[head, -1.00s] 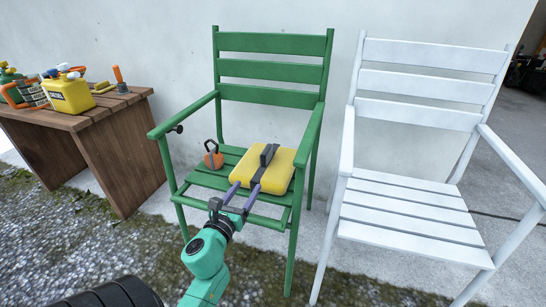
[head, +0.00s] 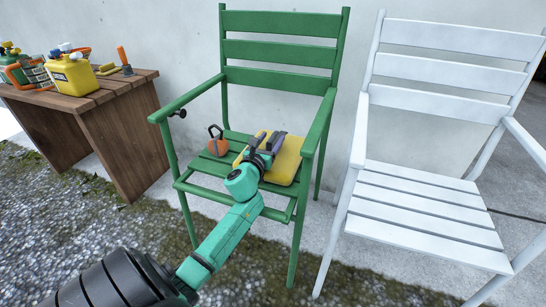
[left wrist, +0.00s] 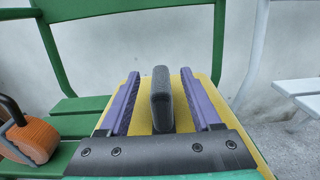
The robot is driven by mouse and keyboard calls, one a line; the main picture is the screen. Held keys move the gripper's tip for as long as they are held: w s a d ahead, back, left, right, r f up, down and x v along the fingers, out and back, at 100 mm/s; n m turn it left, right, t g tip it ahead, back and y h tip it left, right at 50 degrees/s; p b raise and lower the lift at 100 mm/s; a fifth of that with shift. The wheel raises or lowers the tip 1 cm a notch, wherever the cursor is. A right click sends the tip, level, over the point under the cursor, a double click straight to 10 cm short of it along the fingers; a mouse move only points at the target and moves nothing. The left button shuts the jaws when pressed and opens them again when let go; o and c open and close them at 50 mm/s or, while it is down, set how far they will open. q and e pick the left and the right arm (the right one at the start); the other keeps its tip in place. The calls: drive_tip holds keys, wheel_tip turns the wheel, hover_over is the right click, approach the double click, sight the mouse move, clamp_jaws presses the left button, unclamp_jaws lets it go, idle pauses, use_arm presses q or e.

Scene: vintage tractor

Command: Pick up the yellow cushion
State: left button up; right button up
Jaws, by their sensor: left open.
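The yellow cushion (head: 285,160) lies on the seat of the green chair (head: 280,52). A dark grey upright strap or handle (left wrist: 161,98) stands up from the middle of the cushion. My left gripper (head: 277,138) is over the cushion. In the left wrist view its two purple fingers (left wrist: 162,92) are open, one on each side of the dark handle, with a gap on both sides. The arm and gripper hide part of the cushion in the head view. My right gripper is not in view.
An orange object with a dark handle (head: 217,146) sits on the seat left of the cushion. The green armrests flank the seat. A white chair (head: 430,200) stands to the right. A wooden table (head: 120,120) at left holds a yellow can (head: 70,76) and tools.

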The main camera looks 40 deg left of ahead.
use_arm(q)
clamp_jaws()
drive_tip(key=shift+r, duration=0.1)
idle(1.3)
